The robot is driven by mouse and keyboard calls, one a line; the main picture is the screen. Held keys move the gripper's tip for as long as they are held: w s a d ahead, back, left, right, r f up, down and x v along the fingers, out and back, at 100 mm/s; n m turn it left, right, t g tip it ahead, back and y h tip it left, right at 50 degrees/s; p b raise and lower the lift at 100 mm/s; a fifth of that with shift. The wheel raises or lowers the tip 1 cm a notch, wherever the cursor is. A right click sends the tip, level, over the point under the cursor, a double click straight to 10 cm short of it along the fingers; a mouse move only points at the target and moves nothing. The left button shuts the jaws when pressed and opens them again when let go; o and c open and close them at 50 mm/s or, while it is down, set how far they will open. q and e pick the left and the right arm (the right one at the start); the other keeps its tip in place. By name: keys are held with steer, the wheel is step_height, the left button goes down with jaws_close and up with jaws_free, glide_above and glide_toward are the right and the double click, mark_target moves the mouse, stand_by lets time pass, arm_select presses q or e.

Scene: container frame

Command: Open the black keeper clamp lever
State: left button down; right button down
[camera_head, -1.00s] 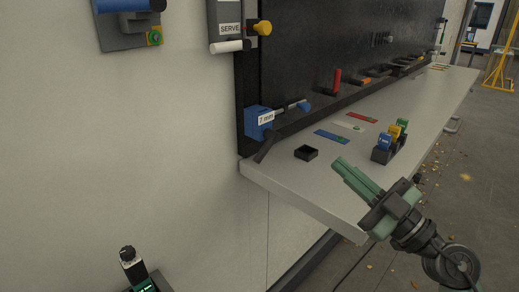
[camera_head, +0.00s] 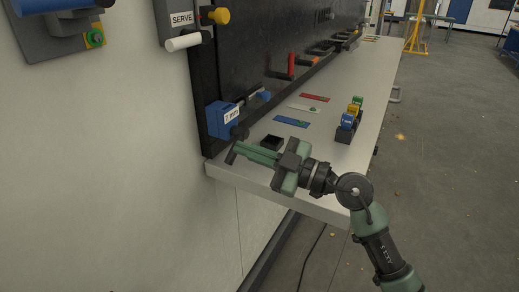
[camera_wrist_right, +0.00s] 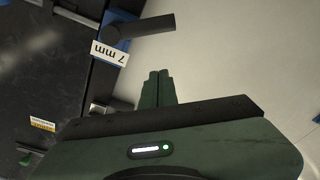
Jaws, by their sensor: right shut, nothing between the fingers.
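The black clamp lever (camera_head: 231,157) sticks out at the lower front of the blue block labelled 7 mm (camera_head: 217,122), by the board's near end. In the right wrist view the black lever (camera_wrist_right: 148,27) lies across the top, with the label (camera_wrist_right: 110,52) beside its pivot. My right gripper (camera_head: 236,147) has its green fingers together and empty. The fingertips overlap the lever in the head view. In the wrist view the fingertips (camera_wrist_right: 158,74) point at the lever with a visible gap; contact cannot be told. My left gripper is out of view.
The dark board (camera_head: 260,50) stands behind. A SERVE fixture (camera_head: 185,25) is above. Floor on the right is open.

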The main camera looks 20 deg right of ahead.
steer(key=w+f, duration=0.2)
steer(key=w, duration=0.1)
steer(key=w+a, duration=0.1)
steer(key=shift+w+f, duration=0.15)
steer(key=shift+f, duration=0.25)
